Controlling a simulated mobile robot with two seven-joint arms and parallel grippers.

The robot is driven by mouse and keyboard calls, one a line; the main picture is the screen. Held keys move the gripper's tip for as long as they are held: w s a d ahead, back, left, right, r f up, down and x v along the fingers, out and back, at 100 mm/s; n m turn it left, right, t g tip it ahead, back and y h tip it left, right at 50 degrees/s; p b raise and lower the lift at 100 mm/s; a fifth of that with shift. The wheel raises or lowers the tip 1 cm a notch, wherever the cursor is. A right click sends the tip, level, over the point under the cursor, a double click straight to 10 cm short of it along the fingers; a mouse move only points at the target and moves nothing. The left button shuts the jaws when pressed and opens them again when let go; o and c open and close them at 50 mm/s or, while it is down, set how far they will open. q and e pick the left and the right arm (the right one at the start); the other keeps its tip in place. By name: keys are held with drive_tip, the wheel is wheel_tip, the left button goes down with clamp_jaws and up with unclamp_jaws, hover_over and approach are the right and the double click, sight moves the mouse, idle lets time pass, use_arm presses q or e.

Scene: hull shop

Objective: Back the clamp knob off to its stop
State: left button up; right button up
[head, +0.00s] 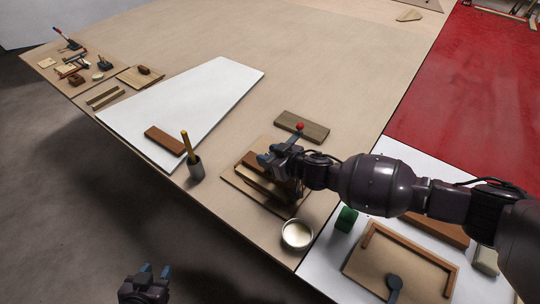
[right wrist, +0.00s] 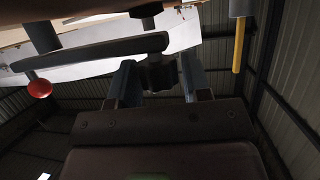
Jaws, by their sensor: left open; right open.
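My right gripper (head: 266,155) is open, over a wooden fixture (head: 232,184) on the bench. In the right wrist view its two blue-grey fingers (right wrist: 158,82) stand either side of a dark round knob (right wrist: 157,74), with a gap visible on the right; I cannot tell whether the left finger touches it. The knob sits below a dark bar. My gripper and forearm hide this part in the head view. A red ball (head: 300,126) shows just behind the gripper, and also in the right wrist view (right wrist: 39,88). My left gripper (head: 155,270) is open and empty, low, off the bench.
A white cup (head: 297,234) and a green block (head: 347,219) stand close to the fixture. A grey pot (head: 195,169) with a yellow-handled tool stands left of it. A wooden tray (head: 358,267) lies at the lower right. The far bench is mostly clear.

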drive_tip(key=c, duration=0.6)
use_arm(q)
drive_tip(key=shift+s+f, duration=0.1)
drive_tip(key=shift+s, duration=0.05)
use_arm(e)
drive_tip(key=shift+c, duration=0.2)
